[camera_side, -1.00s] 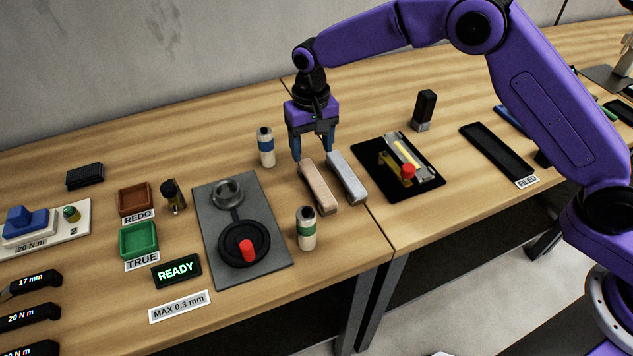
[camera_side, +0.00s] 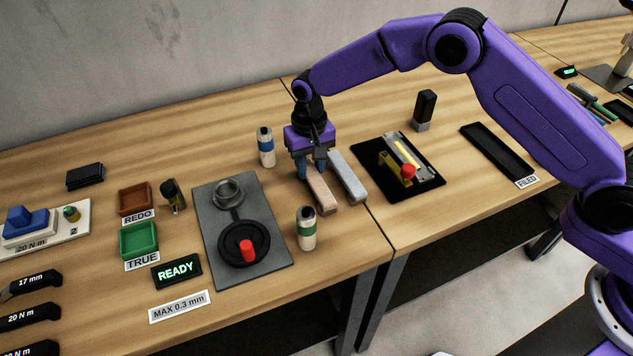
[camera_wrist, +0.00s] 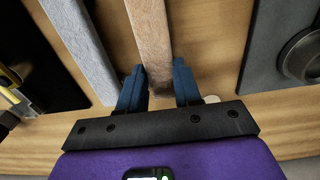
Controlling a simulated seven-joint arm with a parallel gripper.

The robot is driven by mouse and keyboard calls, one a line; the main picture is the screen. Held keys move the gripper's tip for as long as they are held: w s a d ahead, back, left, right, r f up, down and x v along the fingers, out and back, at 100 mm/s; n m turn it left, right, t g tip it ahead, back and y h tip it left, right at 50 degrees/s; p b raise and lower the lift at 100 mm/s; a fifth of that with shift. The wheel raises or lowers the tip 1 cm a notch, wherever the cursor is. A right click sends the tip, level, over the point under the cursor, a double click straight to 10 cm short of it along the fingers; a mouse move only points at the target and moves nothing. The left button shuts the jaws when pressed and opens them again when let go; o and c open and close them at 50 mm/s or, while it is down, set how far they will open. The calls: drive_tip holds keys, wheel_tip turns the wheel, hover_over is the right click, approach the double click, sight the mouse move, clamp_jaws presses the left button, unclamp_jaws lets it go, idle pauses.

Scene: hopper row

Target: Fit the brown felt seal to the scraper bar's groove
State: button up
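The brown felt seal (camera_side: 321,191) is a long brown bar lying on the wooden bench, left of a similar grey bar (camera_side: 347,177). My gripper (camera_side: 312,172) is lowered over its far end. In the wrist view the brown seal (camera_wrist: 151,40) runs between the two blue fingers, one on each side; my gripper (camera_wrist: 160,75) looks open, and I cannot tell if the fingers touch the seal. The light metal scraper bar (camera_side: 410,156) sits in a yellow-and-red clamp fixture (camera_side: 398,170) on a black mat (camera_side: 425,187). Its groove is too small to make out.
The grey bar (camera_wrist: 80,45) lies close beside one finger. A white bottle with a blue band (camera_side: 266,147) stands behind left, one with a green band (camera_side: 306,229) in front. A grey plate with a red knob (camera_side: 213,204) is left; a dark upright block (camera_side: 424,109) stands behind the mat.

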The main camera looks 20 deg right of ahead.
drive_tip(key=shift+c, duration=0.4)
drive_tip(key=shift+r, duration=0.1)
drive_tip(key=shift+r, duration=0.8)
drive_tip(key=s+d+r, duration=0.7)
drive_tip(key=s+r, duration=0.4)
drive_tip(key=s, duration=0.1)
drive_tip(key=shift+r, duration=0.15)
drive_tip(key=o, duration=0.5)
drive_tip(key=c, duration=0.6)
